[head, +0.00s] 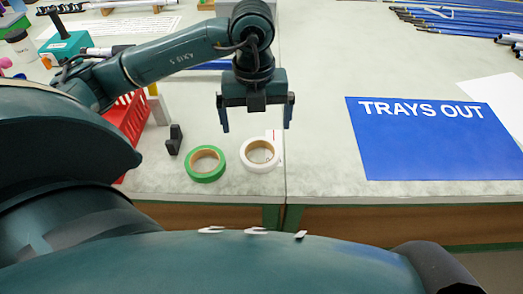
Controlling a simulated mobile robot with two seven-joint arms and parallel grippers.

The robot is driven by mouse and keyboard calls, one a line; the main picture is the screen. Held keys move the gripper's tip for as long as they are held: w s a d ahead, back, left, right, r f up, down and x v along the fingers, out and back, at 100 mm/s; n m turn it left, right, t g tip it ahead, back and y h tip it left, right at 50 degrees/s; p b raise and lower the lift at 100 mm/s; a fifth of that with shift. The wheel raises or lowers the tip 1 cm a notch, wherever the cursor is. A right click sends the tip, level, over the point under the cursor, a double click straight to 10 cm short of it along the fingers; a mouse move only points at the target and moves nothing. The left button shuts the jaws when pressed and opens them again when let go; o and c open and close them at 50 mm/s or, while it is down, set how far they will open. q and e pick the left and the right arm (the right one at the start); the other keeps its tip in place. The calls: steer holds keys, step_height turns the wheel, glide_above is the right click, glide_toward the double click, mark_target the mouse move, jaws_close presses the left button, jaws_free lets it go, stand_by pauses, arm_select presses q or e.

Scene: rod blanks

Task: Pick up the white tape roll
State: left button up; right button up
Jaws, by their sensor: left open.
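The white tape roll (247,163) lies flat on the table near its front edge, with a brown inner core. A green tape roll (204,175) lies just to its left, a small gap apart. My left gripper (256,122) is open and empty, pointing down, with one finger on each side. In the picture it is just above and behind the white roll, apart from it; its exact height cannot be told. My right gripper is not in view.
A black holder (174,140) and a red basket (128,117) stand left of the rolls. A blue "TRAYS OUT" sheet (430,145) lies at the right. Blue rods (455,18) lie at the back right. The table between the gripper and the blue sheet is clear.

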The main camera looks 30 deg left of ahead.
arm_select(q)
steer(key=f, duration=0.8)
steer(key=shift+d+f, duration=0.25)
steer(key=shift+d, duration=0.1)
steer(key=shift+c, duration=0.4)
steer(key=c, duration=0.9)
